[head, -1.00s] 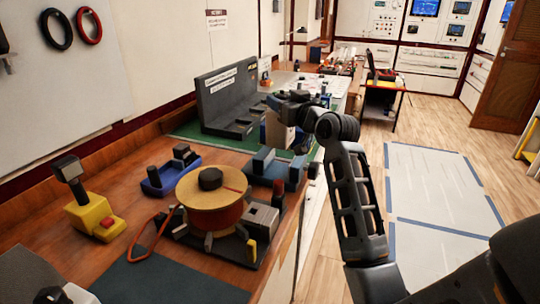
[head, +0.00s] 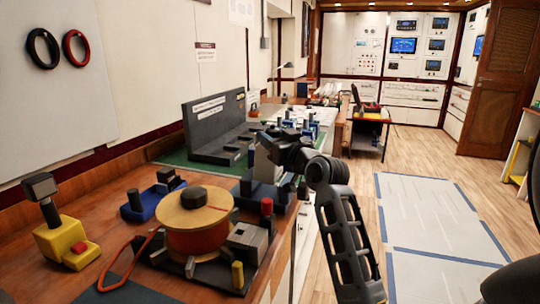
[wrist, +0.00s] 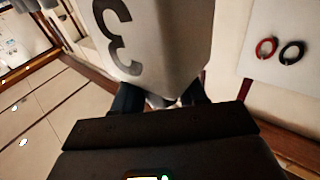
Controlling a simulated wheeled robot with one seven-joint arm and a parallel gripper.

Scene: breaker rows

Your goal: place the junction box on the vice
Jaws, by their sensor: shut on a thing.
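My gripper (head: 272,150) is shut on the junction box (head: 265,168), a pale grey box. In the wrist view the box (wrist: 165,35) fills the top middle, with a large dark "3" on its face, and hides most of the fingers. What looks like the vice is a blue fixture (head: 283,202) with upright blocks, near the bench's front edge, right of the spool. In the head view the box is just above or behind it; I cannot tell whether they touch.
An orange spool (head: 195,222) with a wooden top stands left of the vice. A blue tray (head: 137,211), a yellow switch block (head: 65,243) and an orange cable lie farther left. A dark grey angled stand (head: 212,140) rises behind on the green mat. The floor at right is clear.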

